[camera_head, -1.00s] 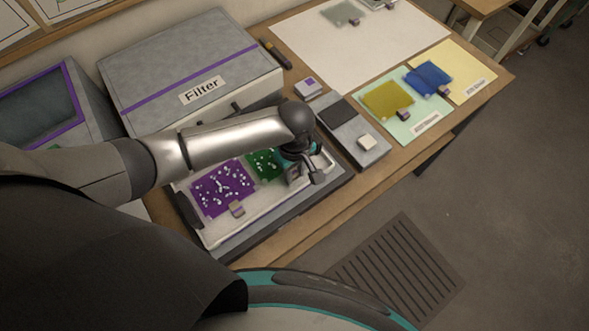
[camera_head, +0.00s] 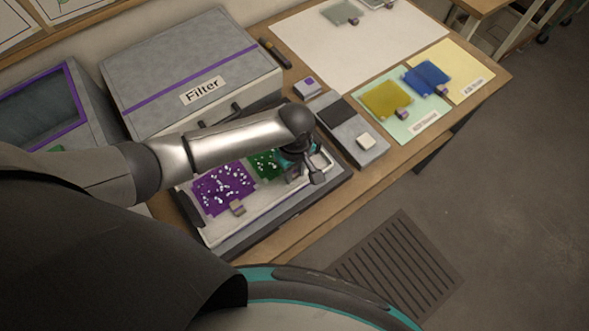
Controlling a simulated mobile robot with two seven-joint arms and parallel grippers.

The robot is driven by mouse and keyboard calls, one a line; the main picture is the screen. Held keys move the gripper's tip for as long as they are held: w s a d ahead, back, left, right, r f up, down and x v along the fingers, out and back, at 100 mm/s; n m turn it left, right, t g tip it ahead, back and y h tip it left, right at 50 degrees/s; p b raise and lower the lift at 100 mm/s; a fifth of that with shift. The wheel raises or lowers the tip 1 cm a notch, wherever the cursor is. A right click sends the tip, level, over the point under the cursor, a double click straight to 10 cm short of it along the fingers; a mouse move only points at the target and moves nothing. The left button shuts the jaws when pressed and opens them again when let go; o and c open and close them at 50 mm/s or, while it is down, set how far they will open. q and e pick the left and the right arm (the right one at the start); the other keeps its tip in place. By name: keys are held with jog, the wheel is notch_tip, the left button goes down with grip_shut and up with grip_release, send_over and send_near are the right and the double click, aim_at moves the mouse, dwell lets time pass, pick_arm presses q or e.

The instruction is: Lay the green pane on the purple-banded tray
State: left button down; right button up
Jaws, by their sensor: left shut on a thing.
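The green pane (camera_head: 264,164) with white dots lies at or just above the pale tray (camera_head: 250,221), partly hidden by my left arm. The tray sits in front of the grey box marked "Filter" (camera_head: 196,64), which carries a purple band. My left gripper (camera_head: 292,174) is at the green pane's right side and is shut on it; the grip itself is mostly hidden by the wrist. A purple pane (camera_head: 223,187) with white dots and a small tab lies in the tray to the left of the green pane. My right gripper is not in view.
A grey device (camera_head: 352,134) stands right of the tray. Beyond it, a yellow pane (camera_head: 386,98) and a blue pane (camera_head: 428,77) lie on coloured sheets. A large white sheet (camera_head: 345,48) is mostly bare. A purple-framed grey box (camera_head: 45,108) stands at left.

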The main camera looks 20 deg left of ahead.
pick_arm(q)
jog(key=shift+f, duration=0.2)
dwell(0.5)
jog(key=c, duration=0.5)
grip_release()
jog(key=shift+r, duration=0.1)
jog(key=shift+r+p, duration=4.6)
jog(key=shift+r, duration=7.45)
